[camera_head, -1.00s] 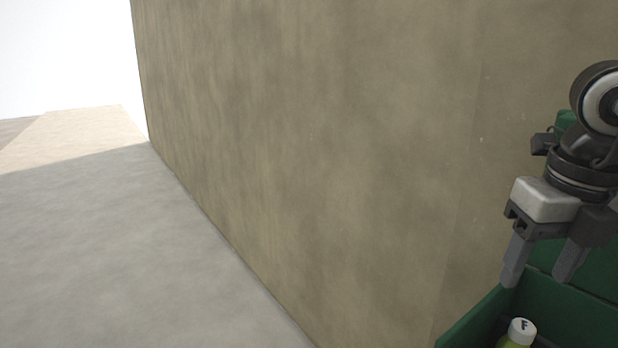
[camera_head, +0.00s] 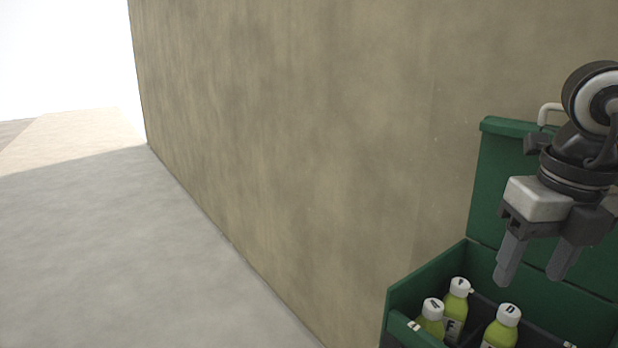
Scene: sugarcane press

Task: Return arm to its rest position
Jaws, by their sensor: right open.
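My right gripper (camera_head: 532,275) is at the right side of the head view. Its two grey fingers point down and stand apart, with nothing between them. It hangs above and in front of an open green box (camera_head: 408,293) at the lower right. Inside the box stand several yellow-green bottles with white caps, among them one (camera_head: 456,312) with F on its label and one (camera_head: 502,330) with D on its cap. The fingers are clear of the bottles. My left gripper is not in view.
The box's green lid or back panel (camera_head: 497,180) stands upright behind the arm, with a white handle (camera_head: 549,112) at its top. A tall brownish wall (camera_head: 280,130) fills the middle. Grey floor (camera_head: 110,260) lies clear on the left.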

